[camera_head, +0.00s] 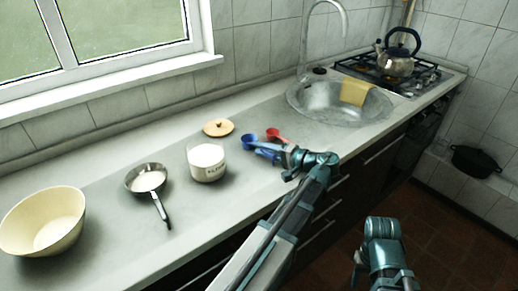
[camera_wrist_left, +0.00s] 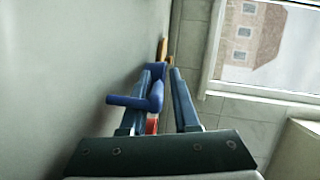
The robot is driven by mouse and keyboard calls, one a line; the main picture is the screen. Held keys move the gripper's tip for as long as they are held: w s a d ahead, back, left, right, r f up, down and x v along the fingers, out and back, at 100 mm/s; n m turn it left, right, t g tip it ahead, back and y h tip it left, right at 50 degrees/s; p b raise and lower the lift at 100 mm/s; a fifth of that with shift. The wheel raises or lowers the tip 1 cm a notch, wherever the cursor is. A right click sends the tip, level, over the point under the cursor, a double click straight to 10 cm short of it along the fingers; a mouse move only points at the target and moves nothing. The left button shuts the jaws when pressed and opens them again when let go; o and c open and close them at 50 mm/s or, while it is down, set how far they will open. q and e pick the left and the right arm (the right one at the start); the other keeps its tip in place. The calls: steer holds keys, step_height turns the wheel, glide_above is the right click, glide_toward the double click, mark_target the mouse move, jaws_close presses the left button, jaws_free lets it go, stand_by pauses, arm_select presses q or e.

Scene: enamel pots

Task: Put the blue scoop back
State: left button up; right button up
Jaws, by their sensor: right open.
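The blue scoop (camera_head: 250,141) is on the counter in the head view, its handle pointing toward my left gripper (camera_head: 279,153). In the left wrist view the scoop (camera_wrist_left: 157,92) shows between the fingers of my left gripper (camera_wrist_left: 162,72), with a blue bar crossing the left finger. A gap shows between scoop and right finger, so the gripper looks open around it. A white canister (camera_head: 208,174) with a dark label and pale contents stands left of the scoop. Its round wooden lid (camera_head: 218,127) lies behind it. My right gripper (camera_head: 358,268) is open and empty, low over the floor.
A small pan (camera_head: 147,178) and a cream bowl (camera_head: 42,222) stand at left. The sink (camera_head: 315,100) with a yellow cloth (camera_head: 356,92) and a kettle (camera_head: 397,63) are at right. Free counter lies in front of the canister.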

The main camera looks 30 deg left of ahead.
arm_select(q)
steer(key=d, duration=0.3)
steer(key=d+r+p, duration=0.1)
steer(key=d, duration=0.6)
steer(key=shift+s+d+r, duration=0.3)
steer(key=shift+d+r, duration=0.05)
steer(key=shift+d, duration=0.05)
arm_select(e)
steer(key=shift+r, duration=0.8)
